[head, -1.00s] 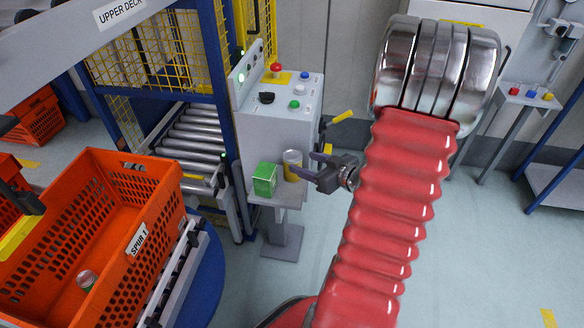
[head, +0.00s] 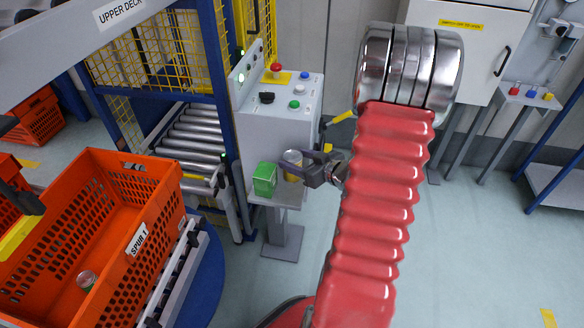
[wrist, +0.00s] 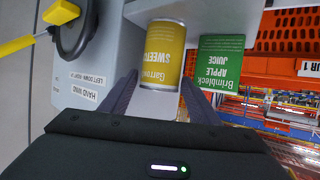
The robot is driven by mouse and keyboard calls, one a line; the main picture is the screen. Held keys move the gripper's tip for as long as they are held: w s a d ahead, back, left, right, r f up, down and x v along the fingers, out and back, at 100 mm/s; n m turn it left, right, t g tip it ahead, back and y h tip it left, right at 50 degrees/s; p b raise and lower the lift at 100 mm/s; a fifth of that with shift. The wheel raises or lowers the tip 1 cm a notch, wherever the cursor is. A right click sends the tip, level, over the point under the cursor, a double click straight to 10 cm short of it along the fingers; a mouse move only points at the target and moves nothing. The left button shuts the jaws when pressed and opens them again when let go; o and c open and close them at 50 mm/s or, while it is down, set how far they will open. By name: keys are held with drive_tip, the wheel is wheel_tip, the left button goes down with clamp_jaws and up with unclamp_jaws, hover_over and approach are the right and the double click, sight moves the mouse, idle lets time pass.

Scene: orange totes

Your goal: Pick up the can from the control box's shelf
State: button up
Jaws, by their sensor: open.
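The can (head: 291,178), yellow with a silver end, stands on the small grey shelf (head: 291,196) of the control box (head: 272,127). In the wrist view the can (wrist: 163,52) appears upside down, with a yellow label, between my two dark fingers. My gripper (head: 297,165) is open and has reached the can from the right, with its fingertips at the can's sides. In the wrist view my gripper (wrist: 159,79) has one finger on each side of the can's near end. I cannot tell whether the fingers touch it.
A green juice carton (head: 264,180) stands on the shelf close left of the can; it also shows close to the right finger in the wrist view (wrist: 218,65). An orange tote (head: 150,240) with a can inside stands at left.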

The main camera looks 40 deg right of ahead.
drive_tip(key=shift+c, duration=0.3)
drive_tip(key=c, duration=1)
drive_tip(key=shift+r, duration=0.2)
wheel_tip(320, 180, up, 18)
drive_tip(key=shift+f, duration=0.1)
idle(0.4)
idle(0.4)
